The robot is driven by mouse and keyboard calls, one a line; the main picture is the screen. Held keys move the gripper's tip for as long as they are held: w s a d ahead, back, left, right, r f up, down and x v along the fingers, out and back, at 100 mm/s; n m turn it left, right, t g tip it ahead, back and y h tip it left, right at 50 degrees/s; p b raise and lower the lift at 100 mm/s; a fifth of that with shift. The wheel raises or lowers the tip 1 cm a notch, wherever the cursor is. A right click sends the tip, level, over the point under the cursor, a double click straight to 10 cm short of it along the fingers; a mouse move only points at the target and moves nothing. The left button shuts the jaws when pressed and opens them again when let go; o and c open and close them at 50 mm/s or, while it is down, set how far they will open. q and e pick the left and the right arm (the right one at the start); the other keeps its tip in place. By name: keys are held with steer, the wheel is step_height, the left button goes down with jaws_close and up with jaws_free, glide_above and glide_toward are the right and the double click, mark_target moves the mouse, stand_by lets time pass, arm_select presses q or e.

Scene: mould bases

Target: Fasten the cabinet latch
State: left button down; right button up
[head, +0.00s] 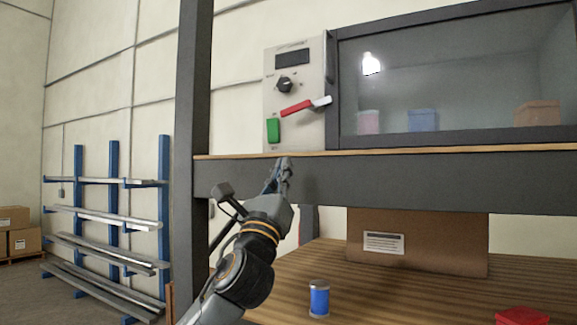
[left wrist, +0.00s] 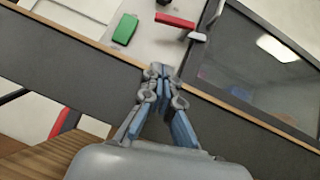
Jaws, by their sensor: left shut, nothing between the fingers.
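The cabinet (head: 450,82) has a dark frame around a glass front. Left of the glass is a light control panel (head: 309,66). A red lever (head: 297,107) with a pale metal end (head: 322,102) lies across the panel's lower part, tilted slightly up to the right, its pale end near the door frame. It appears to be the latch. My left gripper (head: 284,162) is shut and empty, below the panel and apart from the lever. In the left wrist view, its fingertips (left wrist: 160,70) are together below the red lever (left wrist: 175,19). My right gripper is not in view.
The panel also carries a green block (head: 273,130), a dark knob (head: 285,85) and a display. A shelf edge (head: 400,178) runs beneath the cabinet. A dark post (head: 194,110) stands left. Below, a blue can (head: 319,299) and cardboard box (head: 450,243) stand on the wooden table.

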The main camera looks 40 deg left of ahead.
arm_select(q)
steer(key=shift+v, duration=1.05)
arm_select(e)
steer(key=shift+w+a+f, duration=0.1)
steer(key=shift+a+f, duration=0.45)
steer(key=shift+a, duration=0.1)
arm_select(q)
steer(key=shift+d+r, duration=0.1)
steer(key=shift+d, duration=0.15)
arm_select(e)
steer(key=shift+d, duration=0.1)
